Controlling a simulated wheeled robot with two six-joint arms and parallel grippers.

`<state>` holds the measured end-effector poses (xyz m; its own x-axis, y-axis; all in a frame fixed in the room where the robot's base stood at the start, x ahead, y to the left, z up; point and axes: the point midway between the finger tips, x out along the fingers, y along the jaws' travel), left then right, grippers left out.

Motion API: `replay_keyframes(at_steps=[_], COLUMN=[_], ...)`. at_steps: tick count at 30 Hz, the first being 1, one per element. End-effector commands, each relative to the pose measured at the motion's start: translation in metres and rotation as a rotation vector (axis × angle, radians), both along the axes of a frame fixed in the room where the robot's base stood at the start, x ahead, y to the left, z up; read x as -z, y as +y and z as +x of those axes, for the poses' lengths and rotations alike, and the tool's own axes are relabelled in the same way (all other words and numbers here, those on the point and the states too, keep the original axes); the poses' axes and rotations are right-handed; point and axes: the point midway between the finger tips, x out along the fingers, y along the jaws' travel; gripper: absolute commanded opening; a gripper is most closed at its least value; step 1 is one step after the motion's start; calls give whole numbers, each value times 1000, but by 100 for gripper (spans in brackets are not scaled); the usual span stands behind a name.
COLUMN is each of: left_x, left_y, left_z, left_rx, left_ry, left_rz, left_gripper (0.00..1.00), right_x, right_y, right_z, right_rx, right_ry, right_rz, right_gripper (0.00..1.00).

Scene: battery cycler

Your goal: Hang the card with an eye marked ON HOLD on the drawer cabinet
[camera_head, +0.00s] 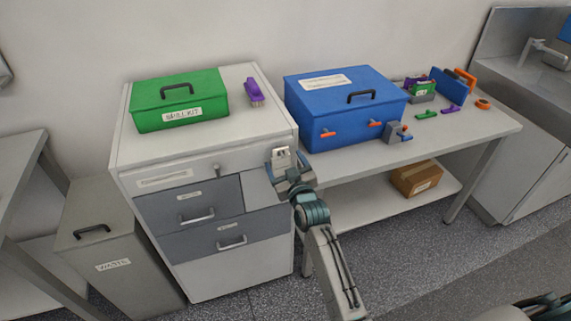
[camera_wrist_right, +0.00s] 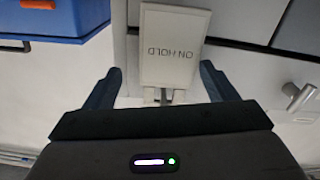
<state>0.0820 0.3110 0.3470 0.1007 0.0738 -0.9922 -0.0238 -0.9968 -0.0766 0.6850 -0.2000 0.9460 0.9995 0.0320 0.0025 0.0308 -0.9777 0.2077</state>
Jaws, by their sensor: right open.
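The white card marked ON HOLD (camera_wrist_right: 174,45) appears upside down in the right wrist view, against the pale front of the drawer cabinet. A small eye tab and a grey peg-like piece (camera_wrist_right: 166,96) show at its lower edge there; I cannot tell whether the peg passes through the eye. My right gripper (camera_wrist_right: 160,85) is open, its fingers on either side of the tab, apart from the card. In the head view my right gripper (camera_head: 287,170) is at the right front corner of the drawer cabinet (camera_head: 205,278), partly hiding it.
A green spill kit box (camera_head: 205,90) and a purple-handled brush (camera_head: 254,91) are on the cabinet. Its front has a small knob (camera_head: 216,170) and drawer handles. A blue box (camera_head: 330,85) stands on the bench to the right; a waste bin (camera_head: 115,235) stands left.

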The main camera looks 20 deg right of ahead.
Motion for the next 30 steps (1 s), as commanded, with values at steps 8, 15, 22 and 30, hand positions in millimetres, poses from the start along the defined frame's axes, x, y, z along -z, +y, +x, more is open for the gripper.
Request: replay_keyframes(at_steps=[8,15,22,30], left_x=[10,23,27,27], left_y=[0,0,0,0], left_z=[0,1,4,5], left_rx=[0,0,0,0], left_ry=[1,2,-2,-3], left_rz=[0,0,0,0], left_gripper=[80,80,80,80], right_x=[3,4,2,22], right_y=[-1,-2,-3,-3], right_z=[-30,-79,-105,-106], right_rx=[1,0,0,-3], right_ry=[0,1,1,39], right_rz=[0,1,0,3], right_gripper=[79,79,79,79])
